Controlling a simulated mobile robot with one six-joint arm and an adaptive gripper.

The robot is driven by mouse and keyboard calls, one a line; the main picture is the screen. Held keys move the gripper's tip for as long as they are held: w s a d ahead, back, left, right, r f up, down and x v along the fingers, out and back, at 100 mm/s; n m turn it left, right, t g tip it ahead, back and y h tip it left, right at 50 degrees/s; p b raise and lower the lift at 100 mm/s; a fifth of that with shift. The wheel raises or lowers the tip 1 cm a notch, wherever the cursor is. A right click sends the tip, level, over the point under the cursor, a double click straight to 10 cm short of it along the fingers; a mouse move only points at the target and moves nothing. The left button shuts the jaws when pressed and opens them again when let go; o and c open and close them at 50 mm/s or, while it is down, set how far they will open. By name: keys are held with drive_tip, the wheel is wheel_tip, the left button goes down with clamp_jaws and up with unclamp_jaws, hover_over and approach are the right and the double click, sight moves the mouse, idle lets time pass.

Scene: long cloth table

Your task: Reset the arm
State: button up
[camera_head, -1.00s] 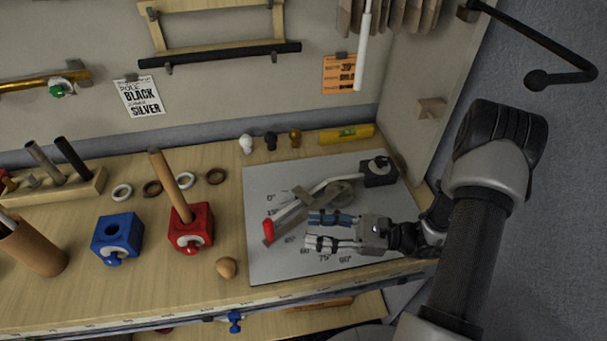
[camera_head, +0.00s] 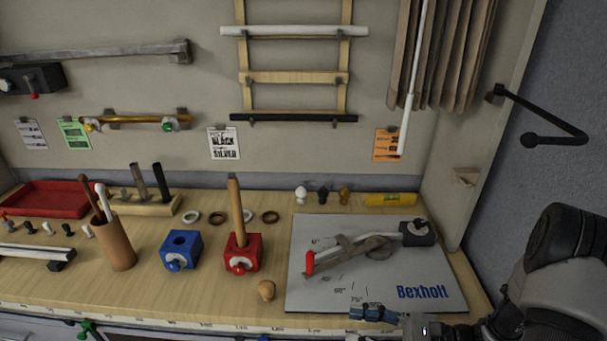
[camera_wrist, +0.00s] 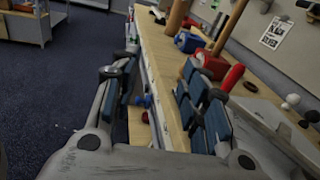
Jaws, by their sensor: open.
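My gripper (camera_head: 372,314) is at the bottom of the head view, by the front edge of the table and just in front of the white Bexholt board (camera_head: 440,270). Only its blue-padded fingers show clearly there; part of it is cut off by the frame. In the wrist view my gripper (camera_wrist: 155,100) has its two fingers wide apart with nothing between them. The table's front edge and the floor show beyond the gap. On the board lies a bent grey device with a red-tipped lever (camera_head: 330,253), apart from the gripper.
A brown cup (camera_head: 115,245) holds sticks. A black hook (camera_head: 555,140) juts from the right wall.

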drive_tip(key=s+a+r+n+g+h, duration=0.4)
drive_tip(key=s+r+n+g+h, duration=0.4)
drive_tip(key=n, duration=0.3)
drive_tip(key=s+d+r+n+t+h, duration=0.5)
drive_tip(key=d+r+n+t+h, duration=0.1)
drive_tip(key=r+n+t+h, duration=0.2)
drive_tip(key=shift+r+n+t+h, duration=0.3)
drive_tip(key=shift+r+n+h, duration=0.1)
drive_tip(key=shift+r+n, duration=0.3)
